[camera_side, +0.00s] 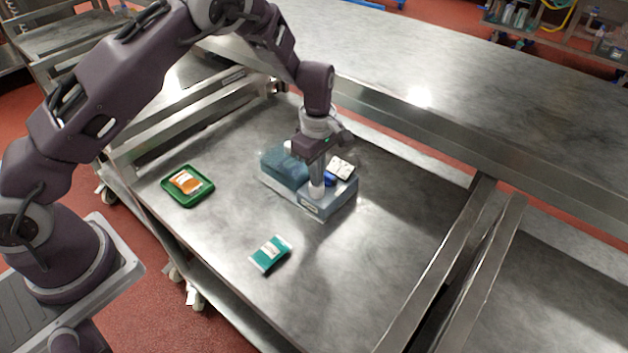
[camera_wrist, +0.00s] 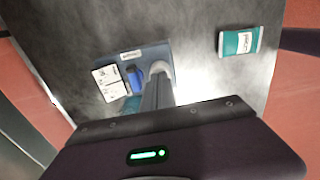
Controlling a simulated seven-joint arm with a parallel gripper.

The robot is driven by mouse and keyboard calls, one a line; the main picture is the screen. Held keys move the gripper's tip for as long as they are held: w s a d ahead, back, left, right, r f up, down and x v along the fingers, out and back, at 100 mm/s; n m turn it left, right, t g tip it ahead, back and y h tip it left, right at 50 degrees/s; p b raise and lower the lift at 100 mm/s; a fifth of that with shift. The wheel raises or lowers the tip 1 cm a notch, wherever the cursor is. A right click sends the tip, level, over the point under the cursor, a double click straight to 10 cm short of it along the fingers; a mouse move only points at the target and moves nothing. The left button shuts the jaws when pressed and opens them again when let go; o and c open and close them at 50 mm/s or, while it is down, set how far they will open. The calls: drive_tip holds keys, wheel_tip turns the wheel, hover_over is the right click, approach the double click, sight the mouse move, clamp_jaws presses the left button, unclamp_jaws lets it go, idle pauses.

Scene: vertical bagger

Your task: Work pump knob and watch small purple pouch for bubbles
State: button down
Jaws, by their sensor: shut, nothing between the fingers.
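A blue-grey tester box (camera_side: 310,208) stands on the metal table, with a translucent blue tank (camera_side: 284,168) at its left end. A white round knob (camera_side: 317,193), apparently the pump knob, is at the box's near side; it also shows in the wrist view (camera_wrist: 160,67). My gripper (camera_side: 317,184) points down, shut and empty, with its fingertips right at the top of the knob. I cannot tell whether they touch it. In the wrist view my fingers (camera_wrist: 157,80) hide part of the knob and most of the tank. I see no purple pouch in either view.
A white card-like panel (camera_side: 341,168) and a small blue item (camera_side: 329,179) sit on the box. A green tray (camera_side: 187,199) with an orange pouch (camera_side: 186,182) lies left. A teal pouch (camera_side: 270,254) lies in front. The table's right part is clear.

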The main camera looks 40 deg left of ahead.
drive_tip(key=shift+f, duration=0.75)
drive_tip(key=shift+r, duration=1.15)
drive_tip(key=shift+f, duration=0.15)
idle(0.4)
drive_tip(key=shift+r, duration=0.95)
drive_tip(key=shift+r, duration=0.1)
wheel_tip(320, 180, up, 6)
drive_tip(key=shift+f, duration=0.1)
